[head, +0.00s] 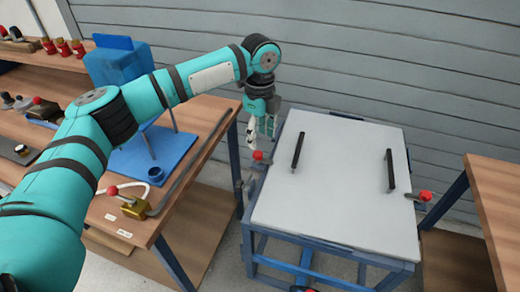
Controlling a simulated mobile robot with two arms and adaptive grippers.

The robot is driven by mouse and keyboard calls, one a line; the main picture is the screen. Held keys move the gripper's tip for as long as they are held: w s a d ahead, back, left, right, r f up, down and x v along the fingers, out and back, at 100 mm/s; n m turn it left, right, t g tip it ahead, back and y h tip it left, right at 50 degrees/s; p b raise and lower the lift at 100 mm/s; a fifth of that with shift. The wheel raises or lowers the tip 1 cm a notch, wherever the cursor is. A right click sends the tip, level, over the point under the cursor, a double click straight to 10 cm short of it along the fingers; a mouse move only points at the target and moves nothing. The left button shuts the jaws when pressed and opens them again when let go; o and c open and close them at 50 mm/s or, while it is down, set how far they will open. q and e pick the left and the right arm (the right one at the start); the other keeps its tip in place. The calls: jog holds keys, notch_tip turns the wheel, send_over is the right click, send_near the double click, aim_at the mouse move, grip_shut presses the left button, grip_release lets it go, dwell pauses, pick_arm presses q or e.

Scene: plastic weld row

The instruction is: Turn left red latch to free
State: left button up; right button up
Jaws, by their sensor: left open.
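The left red latch (259,156) has a round red knob and sits at the left edge of a grey-topped stand (335,220). Its dark lever part runs down beside the edge. My left gripper (262,138) points down just above and behind the knob. It is open, and a small gap seems to separate it from the knob; contact is hard to tell at this size. A second red latch (425,196) is at the stand's right edge. My right gripper is not in view.
Two black handles (297,151) (391,170) stand on the grey top. A wooden bench (190,150) on the left holds a blue fixture (150,155) and a brass block with red knob (134,207). Another wooden table (495,200) is at right. A grey slatted wall is behind.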

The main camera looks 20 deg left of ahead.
aim_at(260, 154)
pick_arm(q)
notch_tip(260, 154, down, 4)
jog(key=shift+f, duration=0.8)
jog(key=c, duration=1)
grip_shut()
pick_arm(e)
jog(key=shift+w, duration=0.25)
